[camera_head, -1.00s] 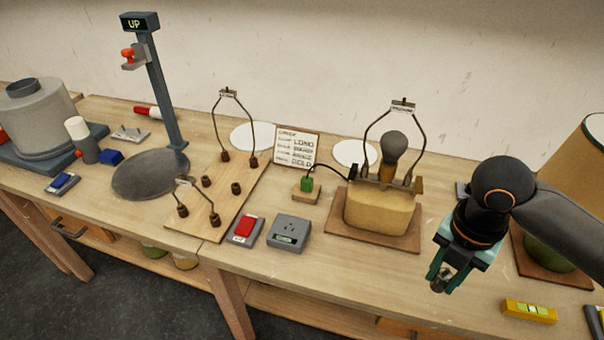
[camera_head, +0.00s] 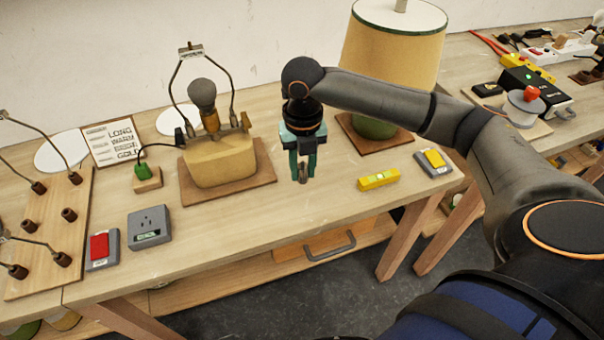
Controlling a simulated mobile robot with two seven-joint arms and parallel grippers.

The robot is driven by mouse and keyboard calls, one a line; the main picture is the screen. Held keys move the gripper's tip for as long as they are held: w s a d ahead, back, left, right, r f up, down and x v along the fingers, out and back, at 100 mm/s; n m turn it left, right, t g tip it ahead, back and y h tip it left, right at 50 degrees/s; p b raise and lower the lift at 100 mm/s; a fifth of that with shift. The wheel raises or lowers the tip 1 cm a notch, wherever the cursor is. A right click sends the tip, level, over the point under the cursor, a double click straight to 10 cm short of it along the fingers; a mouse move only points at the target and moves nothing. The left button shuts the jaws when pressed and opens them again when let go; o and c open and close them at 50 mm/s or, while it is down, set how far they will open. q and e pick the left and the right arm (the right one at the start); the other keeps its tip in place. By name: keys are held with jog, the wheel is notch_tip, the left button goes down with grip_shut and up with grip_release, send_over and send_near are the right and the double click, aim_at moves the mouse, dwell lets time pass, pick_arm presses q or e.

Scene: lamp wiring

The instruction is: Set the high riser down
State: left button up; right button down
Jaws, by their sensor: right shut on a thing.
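My right gripper (camera_head: 302,176) hangs pointing down just right of the tan lamp base on its wooden board. It is shut on a small brownish piece (camera_head: 303,174), which I take to be the high riser; it is mostly hidden between the teal fingers. I cannot tell whether the piece touches the table (camera_head: 285,215) or is a little above it. My left gripper is not in view.
The tan lamp base (camera_head: 215,160) with bulb and wire harp stands left of the gripper. A lamp with a large shade (camera_head: 395,50) stands behind right. A yellow level (camera_head: 379,180) and a yellow-button box (camera_head: 433,161) lie right. The table front is clear below the gripper.

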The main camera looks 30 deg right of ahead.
jog(key=w+d+f, duration=0.1)
jog(key=f, duration=0.1)
jog(key=w+d+f, duration=0.1)
jog(key=w+f, duration=0.1)
jog(key=w+d+f, duration=0.1)
jog(key=f, duration=0.1)
jog(key=shift+w+d+f+b, duration=0.3)
jog(key=shift+d, duration=0.1)
jog(key=shift+f, duration=1.4)
jog(key=c, duration=0.6)
grip_release()
jog(key=shift+f, duration=0.1)
notch_tip(320, 180, up, 12)
jog(key=shift+r, duration=0.15)
jog(key=shift+a, duration=0.1)
